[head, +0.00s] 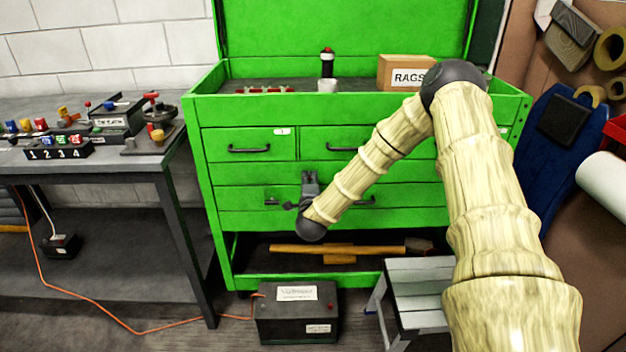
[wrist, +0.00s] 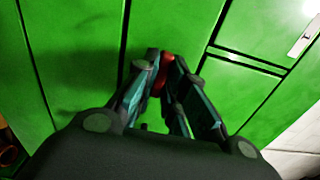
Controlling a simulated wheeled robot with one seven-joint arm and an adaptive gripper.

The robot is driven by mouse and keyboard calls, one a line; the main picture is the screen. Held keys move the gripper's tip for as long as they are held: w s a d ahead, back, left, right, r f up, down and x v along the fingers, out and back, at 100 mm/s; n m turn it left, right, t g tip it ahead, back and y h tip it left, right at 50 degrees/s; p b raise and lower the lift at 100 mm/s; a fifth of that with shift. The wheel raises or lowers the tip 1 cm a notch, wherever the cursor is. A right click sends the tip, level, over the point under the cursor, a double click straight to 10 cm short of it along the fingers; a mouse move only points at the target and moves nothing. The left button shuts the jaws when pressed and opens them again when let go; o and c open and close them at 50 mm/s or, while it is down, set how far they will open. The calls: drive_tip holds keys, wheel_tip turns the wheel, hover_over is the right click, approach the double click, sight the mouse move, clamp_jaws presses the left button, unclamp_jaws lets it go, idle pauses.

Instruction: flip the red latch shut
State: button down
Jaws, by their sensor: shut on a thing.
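My gripper (head: 310,178) is in front of the green tool chest (head: 245,195), at its middle drawers. In the wrist view, the two fingers of my gripper (wrist: 161,68) are closed around a small rounded red thing (wrist: 161,79), with the green metal behind it. Most of the red thing is hidden by the fingers, and I cannot tell whether it is the red latch or whether it touches the chest. In the head view, I do not see the red thing at my gripper.
A bench (head: 165,160) with red-handled fixtures (head: 151,97) and a numbered block (head: 58,150) stands left. A black box (head: 297,325) and a grey step stool (head: 415,275) stand on the floor. An orange cord (head: 75,300) crosses the floor. A RAGS box (head: 402,70) sits on the chest.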

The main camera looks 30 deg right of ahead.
drive_tip(key=shift+n, duration=0.4)
drive_tip(key=shift+f, duration=0.1)
drive_tip(key=c, duration=1.5)
unclamp_jaws()
drive_tip(key=shift+a, duration=0.1)
drive_tip(key=shift+s, duration=0.1)
drive_tip(key=v, duration=1.1)
drive_tip(key=shift+s+a, duration=0.25)
drive_tip(key=shift+s, duration=0.1)
